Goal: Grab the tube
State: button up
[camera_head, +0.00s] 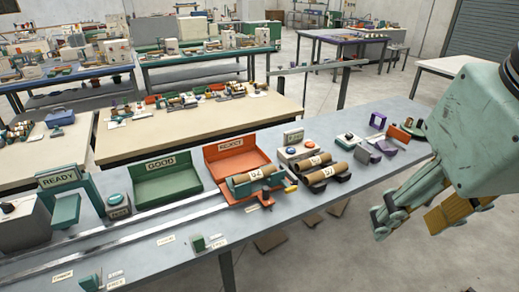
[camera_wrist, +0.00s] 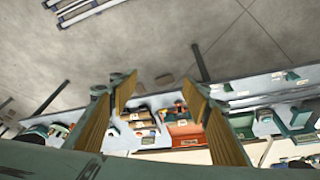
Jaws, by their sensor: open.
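Brown cardboard tubes with pale labels lie on the grey bench in the head view. One tube (camera_head: 250,179) rests on an orange-red carriage (camera_head: 262,192) in front of the orange bin. Two more tubes, a rear one (camera_head: 307,165) and a front one (camera_head: 322,173), lie side by side in black cradles to its right. My gripper (camera_head: 408,222) is at the right, off the bench's front edge and well apart from the tubes.
A green GOOD bin (camera_head: 166,180) and an orange REJECT bin (camera_head: 236,155) stand along the bench's back. A metal rail (camera_head: 140,217) runs lengthwise. Button boxes stand near both ends. Small purple and orange parts lie right of the tubes.

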jog(key=w+a+r+n, duration=0.1)
jog(key=w+r+n, duration=0.2)
jog(key=w, duration=0.6)
jog(key=n+g+p, duration=0.4)
jog(key=n, duration=1.6)
send_over(254, 172)
notch_tip(254, 172, down, 31)
jog(key=shift+r, duration=0.15)
jog(key=shift+d, duration=0.1)
jog(key=shift+f, duration=4.3)
